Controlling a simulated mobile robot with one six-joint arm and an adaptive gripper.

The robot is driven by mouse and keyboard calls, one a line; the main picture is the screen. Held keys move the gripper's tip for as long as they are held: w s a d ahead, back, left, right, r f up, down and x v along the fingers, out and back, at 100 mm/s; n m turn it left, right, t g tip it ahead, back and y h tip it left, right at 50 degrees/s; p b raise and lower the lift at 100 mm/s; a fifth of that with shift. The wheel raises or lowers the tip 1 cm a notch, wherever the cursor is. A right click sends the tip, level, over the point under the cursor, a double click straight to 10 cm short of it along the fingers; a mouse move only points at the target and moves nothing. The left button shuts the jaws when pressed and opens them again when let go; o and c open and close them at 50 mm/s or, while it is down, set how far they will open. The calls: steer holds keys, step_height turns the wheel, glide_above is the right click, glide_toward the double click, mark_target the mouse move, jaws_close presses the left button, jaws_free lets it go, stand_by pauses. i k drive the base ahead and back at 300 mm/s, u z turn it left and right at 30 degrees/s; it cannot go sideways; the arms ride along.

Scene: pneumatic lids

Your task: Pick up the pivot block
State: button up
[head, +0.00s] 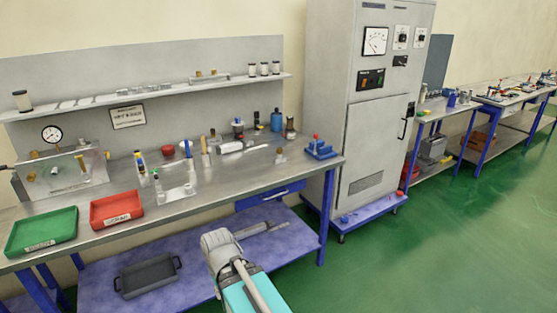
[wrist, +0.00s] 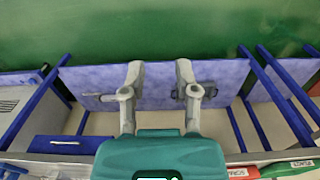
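I cannot tell for sure which part is the pivot block. Several small parts stand on the steel workbench (head: 110,232), among them a small tan piece (head: 280,156) near the right end and a blue fixture (head: 321,151) with a red top beside it. My gripper (wrist: 158,73) shows in the wrist view with its two grey fingers apart and nothing between them. The fingers are over the blue lower shelf (wrist: 157,98), away from the parts on the benchtop. In the head view my arm is at the bottom middle, in front of the bench.
A green tray (head: 40,232) and a red tray (head: 117,209) stand at the bench's left front. A dark grey tray (head: 147,274) and a pale rail (head: 260,229) lie on the lower shelf. A tall grey cabinet (head: 374,120) stands right of the bench. Green floor at right is clear.

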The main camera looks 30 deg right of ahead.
mark_target(280, 158)
steer(key=k, duration=1.35)
steer(key=z, duration=0.35)
steer(key=i, duration=0.6)
steer(key=z, duration=0.75)
steer(key=i, duration=1.65)
steer(key=u, duration=0.85)
